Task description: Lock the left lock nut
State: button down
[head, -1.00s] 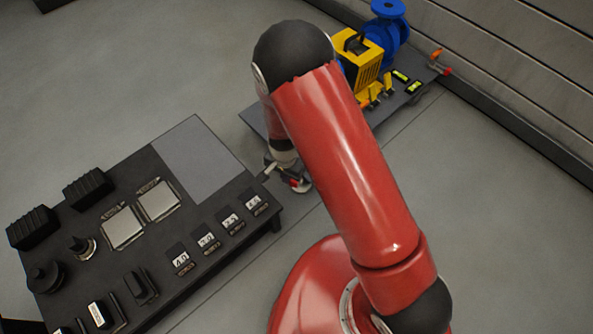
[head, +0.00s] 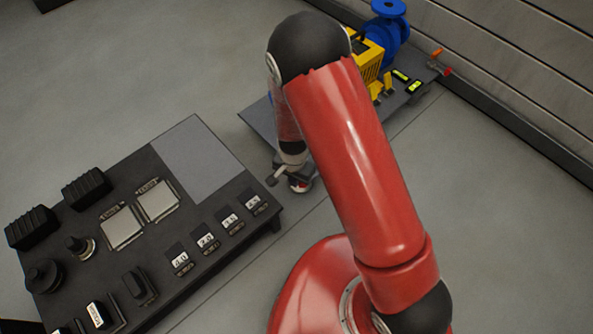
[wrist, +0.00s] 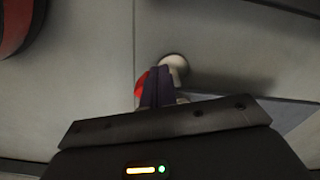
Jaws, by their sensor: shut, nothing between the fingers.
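My gripper (wrist: 157,88) shows shut in the wrist view, its dark fingers together. A red part (wrist: 141,88) shows just left of the fingers, and a pale round part (wrist: 176,66) shows at their tips. The fingers hide much of both. I cannot tell whether they touch, or which is the left lock nut. In the head view, my gripper (head: 288,172) is low beside the near left end of the skid plate (head: 257,121). A small red and white part (head: 300,186) shows just under it. My arm hides much of the plate.
The skid carries a blue pump (head: 388,32) and a yellow housing (head: 369,62). An orange-red lever (head: 439,58) is at its far right corner. A dark control console (head: 150,230) with buttons and knobs stands close on the left. A wall (head: 520,75) runs along the right.

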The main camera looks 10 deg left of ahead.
jog(key=shift+d, duration=0.5)
jog(key=shift+d, duration=0.75)
jog(key=shift+w+d+b, duration=0.15)
jog(key=shift+d+b, duration=0.25)
jog(key=shift+d, duration=0.2)
jog(key=shift+a, duration=0.1)
